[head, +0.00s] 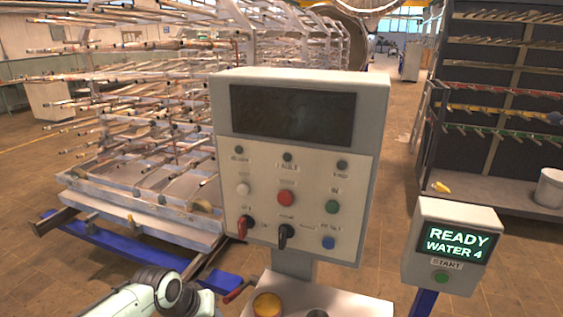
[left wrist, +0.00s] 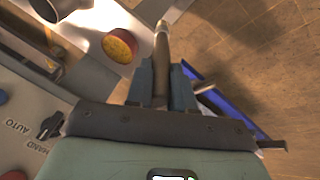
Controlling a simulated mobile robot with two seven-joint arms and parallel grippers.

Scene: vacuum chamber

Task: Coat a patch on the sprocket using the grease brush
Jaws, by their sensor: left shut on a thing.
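My left gripper (left wrist: 161,82) is shut on a slim brush (left wrist: 161,48), whose light tip points away from the jaws in the left wrist view. In the head view my left gripper (head: 214,283) is low, left of the small shelf, with a dark red piece (head: 238,291) beside it. A round red tin (left wrist: 120,46) with yellow-orange contents stands on the shelf beside the brush, apart from it; the tin also shows in the head view (head: 266,304). I cannot clearly identify the sprocket in either view. My right gripper is not in view.
A control cabinet (head: 300,165) with knobs and buttons stands directly ahead. A metal cup (head: 317,313) is near the tin. A loaded rack with a blue base beam (head: 150,254) is at left. A small box reading READY WATER 4 (head: 452,250) stands at right, before shelving.

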